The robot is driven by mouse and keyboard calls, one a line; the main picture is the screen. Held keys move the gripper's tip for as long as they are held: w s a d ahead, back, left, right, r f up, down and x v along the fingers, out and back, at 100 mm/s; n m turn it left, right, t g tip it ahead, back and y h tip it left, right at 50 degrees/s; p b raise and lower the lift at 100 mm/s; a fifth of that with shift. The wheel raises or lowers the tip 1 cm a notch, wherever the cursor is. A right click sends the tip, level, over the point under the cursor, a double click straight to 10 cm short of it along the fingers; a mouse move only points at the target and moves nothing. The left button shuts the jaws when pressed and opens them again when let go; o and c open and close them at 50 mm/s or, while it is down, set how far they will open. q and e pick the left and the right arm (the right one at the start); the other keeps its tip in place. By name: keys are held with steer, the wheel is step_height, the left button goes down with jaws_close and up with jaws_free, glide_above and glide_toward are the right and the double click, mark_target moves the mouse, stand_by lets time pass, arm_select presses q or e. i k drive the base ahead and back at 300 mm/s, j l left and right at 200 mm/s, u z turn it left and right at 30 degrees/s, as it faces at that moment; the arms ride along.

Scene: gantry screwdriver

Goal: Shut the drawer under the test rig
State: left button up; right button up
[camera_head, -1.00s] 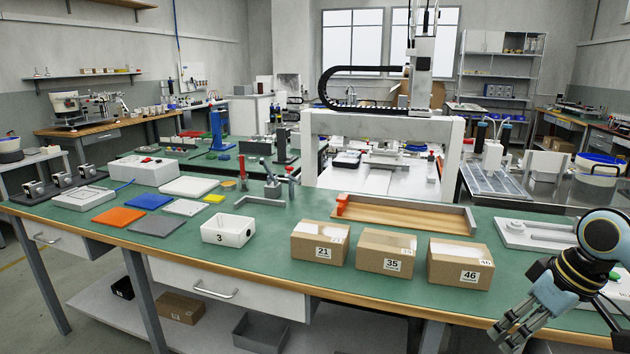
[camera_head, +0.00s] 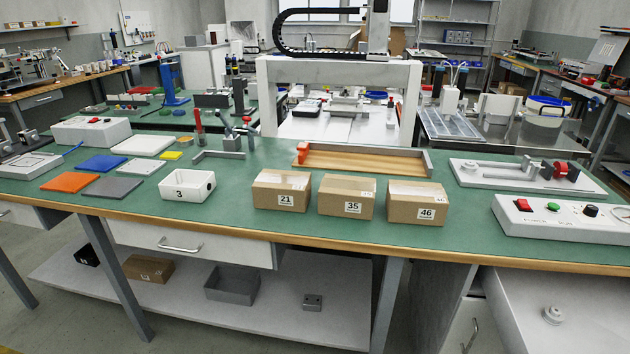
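At the lower right, under the bench, is what looks like an open white drawer (camera_head: 585,320) with a small grey round part (camera_head: 552,315) inside. Its front is cut off by the bottom edge. Above it on the bench stand a white control box (camera_head: 560,222) with red and green buttons and a grey plate fixture (camera_head: 500,175) with a red-ended clamp; I cannot tell which is the test rig. Another white drawer (camera_head: 140,236) with a bar handle, further left, looks shut. Neither of my grippers is in view.
Three numbered cardboard boxes (camera_head: 346,197) stand along the green bench's front edge. A white bin (camera_head: 187,185) marked 3 is left of them. A bench leg (camera_head: 386,305) and a grey panel with a handle (camera_head: 470,335) stand left of the open drawer. A lower shelf (camera_head: 330,285) runs beneath.

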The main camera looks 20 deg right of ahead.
mark_target(596, 308)
steer(key=z, duration=0.5)
steer(key=l+z, duration=0.1)
steer(key=z, duration=0.4)
steer(key=l+z, duration=0.1)
steer(key=z, duration=0.85)
steer(key=l+z, duration=0.1)
steer(key=z, duration=0.4)
steer(key=i+j+u, duration=0.2)
